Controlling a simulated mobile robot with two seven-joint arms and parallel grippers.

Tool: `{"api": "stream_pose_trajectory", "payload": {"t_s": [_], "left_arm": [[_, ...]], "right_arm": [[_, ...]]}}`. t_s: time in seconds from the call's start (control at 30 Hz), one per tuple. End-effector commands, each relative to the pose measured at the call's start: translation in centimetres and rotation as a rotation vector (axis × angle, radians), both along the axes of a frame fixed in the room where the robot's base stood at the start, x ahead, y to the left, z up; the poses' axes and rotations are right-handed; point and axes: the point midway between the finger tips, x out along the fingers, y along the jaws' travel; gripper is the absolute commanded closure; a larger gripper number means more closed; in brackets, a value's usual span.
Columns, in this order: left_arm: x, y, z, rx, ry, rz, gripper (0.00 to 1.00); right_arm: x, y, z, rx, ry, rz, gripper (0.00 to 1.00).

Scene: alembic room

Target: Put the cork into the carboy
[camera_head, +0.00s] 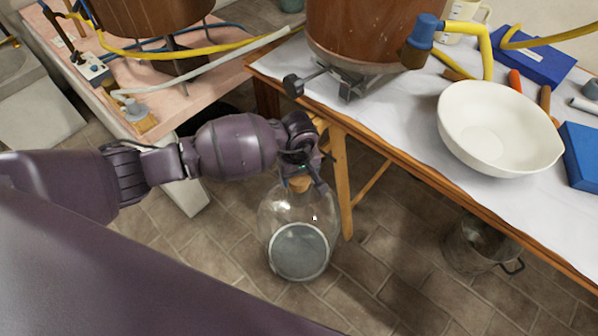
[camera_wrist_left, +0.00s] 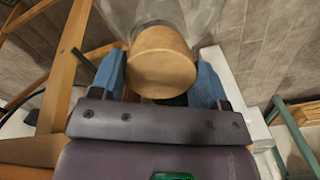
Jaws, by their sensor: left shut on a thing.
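The carboy (camera_head: 287,215) is a clear glass vessel standing upright on the tiled floor below the tables. My left gripper (camera_head: 302,170) is right above its neck. The gripper is shut on the tan cork (camera_head: 299,184), which shows at the carboy's mouth. In the left wrist view the cork (camera_wrist_left: 162,62) sits between the blue finger pads, with the clear glass of the carboy (camera_wrist_left: 165,12) just beyond it. I cannot tell how far the cork is in the neck. My right gripper is not in view.
A table with a white top (camera_head: 400,115) stands to the right, its wooden leg (camera_head: 342,180) close beside the carboy. It bears a white bowl (camera_head: 499,127). A pink-topped table (camera_head: 185,92) stands at the left. A metal bucket (camera_head: 477,247) is on the floor.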

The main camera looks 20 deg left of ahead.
Motion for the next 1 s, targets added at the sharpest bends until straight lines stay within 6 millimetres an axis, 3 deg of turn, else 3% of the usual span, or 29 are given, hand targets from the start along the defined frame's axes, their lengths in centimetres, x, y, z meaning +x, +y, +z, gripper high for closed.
{"api": "stream_pose_trajectory", "payload": {"t_s": [1.0], "left_arm": [[0.05, 0.02, -0.49, 0.001, -0.001, 0.000, 0.50]], "right_arm": [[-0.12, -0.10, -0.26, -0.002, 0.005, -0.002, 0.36]]}}
